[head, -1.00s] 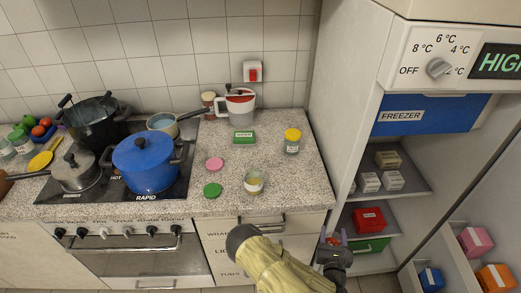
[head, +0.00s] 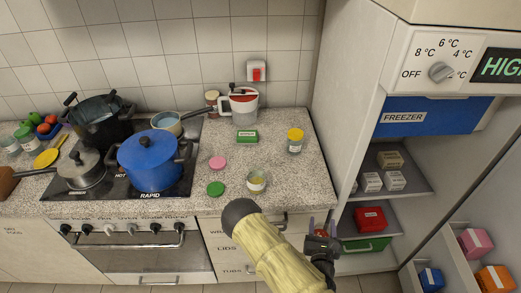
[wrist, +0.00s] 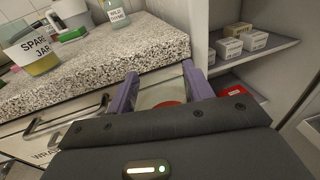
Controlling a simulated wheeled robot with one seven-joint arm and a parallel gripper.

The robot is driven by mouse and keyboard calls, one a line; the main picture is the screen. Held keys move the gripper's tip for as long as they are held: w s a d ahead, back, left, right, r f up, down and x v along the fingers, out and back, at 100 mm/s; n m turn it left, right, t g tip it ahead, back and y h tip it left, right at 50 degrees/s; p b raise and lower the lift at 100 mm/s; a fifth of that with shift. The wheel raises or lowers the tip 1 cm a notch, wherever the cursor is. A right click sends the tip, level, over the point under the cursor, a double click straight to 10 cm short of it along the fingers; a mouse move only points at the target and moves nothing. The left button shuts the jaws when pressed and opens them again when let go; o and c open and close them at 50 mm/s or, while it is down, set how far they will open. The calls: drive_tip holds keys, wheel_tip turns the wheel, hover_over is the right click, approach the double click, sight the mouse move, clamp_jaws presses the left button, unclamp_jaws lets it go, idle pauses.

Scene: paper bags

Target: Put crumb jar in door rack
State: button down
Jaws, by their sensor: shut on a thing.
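My gripper (head: 321,229) is in front of the counter's right end, near the open fridge. In the wrist view its two purple fingers (wrist: 160,94) are shut on a round, pale, see-through thing with red in it (wrist: 165,92), probably the crumb jar. Its label is hidden, and in the head view only a bit of red shows between the fingers. The door rack (head: 447,239) is on the inside of the open fridge door at lower right, with pink, orange and blue boxes in it.
A jar labelled spare jar (wrist: 35,56) stands near the counter's front edge, with a yellow-lidded jar (head: 295,141) behind it. Fridge shelves hold pale boxes (head: 371,182), a red box (head: 370,219) and a green box (head: 368,244). Pots (head: 152,160) stand on the stove.

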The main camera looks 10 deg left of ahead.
drive_tip(key=s+a+r, duration=0.1)
drive_tip(key=a+r, duration=1)
drive_tip(key=a, duration=0.3)
drive_tip(key=s+a+r, duration=0.2)
drive_tip(key=a+r, duration=0.9)
drive_tip(key=a, duration=0.4)
drive_tip(key=shift+s+a+r+y, duration=0.25)
drive_tip(key=shift+a+r+y, duration=0.05)
drive_tip(key=shift+r, duration=0.1)
